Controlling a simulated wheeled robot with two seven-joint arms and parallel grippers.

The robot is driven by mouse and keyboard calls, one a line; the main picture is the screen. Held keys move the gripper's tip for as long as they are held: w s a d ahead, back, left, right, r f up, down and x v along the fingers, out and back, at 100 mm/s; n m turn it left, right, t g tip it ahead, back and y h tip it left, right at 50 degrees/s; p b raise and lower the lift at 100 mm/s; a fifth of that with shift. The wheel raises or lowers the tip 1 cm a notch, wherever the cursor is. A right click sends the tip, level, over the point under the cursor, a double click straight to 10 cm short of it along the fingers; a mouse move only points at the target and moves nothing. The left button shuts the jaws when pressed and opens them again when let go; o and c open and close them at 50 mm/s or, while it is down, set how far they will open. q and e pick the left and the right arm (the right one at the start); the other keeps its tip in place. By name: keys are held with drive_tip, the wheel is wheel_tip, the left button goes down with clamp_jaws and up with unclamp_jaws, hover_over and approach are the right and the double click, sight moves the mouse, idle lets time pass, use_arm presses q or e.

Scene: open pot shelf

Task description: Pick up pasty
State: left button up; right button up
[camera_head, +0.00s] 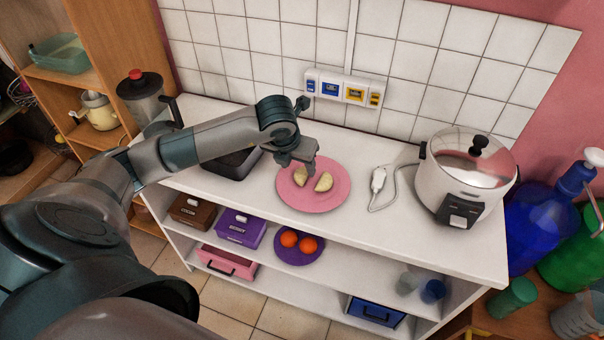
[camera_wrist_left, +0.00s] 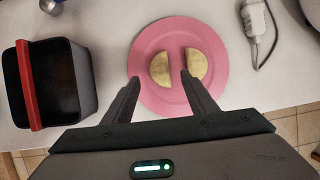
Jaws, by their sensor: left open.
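Two pale yellow half-moon pasties lie on a round pink plate (camera_head: 322,201) on the white counter. The left pasty (camera_head: 300,175) and the right pasty (camera_head: 324,182) lie apart on it. My left gripper (camera_head: 305,168) is over the plate's far side, close to the left pasty. In the left wrist view the gripper (camera_wrist_left: 160,77) is open; the left pasty (camera_wrist_left: 160,69) appears between its fingertips, and the right pasty (camera_wrist_left: 197,66) is to the right of the right finger. Contact cannot be told. My right gripper is out of view.
A black bin with a red handle (camera_wrist_left: 32,85) stands left of the plate. A power strip (camera_head: 378,181) and a rice cooker (camera_head: 463,182) stand to the right. The lower shelf holds boxes and a purple plate with oranges (camera_head: 289,239). Counter before the plate is clear.

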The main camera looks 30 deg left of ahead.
sight(301, 173)
use_arm(q)
drive_tip(key=p+x, duration=0.2)
drive_tip(key=x, duration=0.1)
drive_tip(key=shift+w+f, duration=0.1)
drive_tip(key=shift+f, duration=0.05)
drive_tip(key=shift+w+a+f, duration=0.15)
drive_tip(key=shift+w+f, duration=0.05)
drive_tip(key=shift+f, duration=0.45)
drive_tip(key=c, duration=1.2)
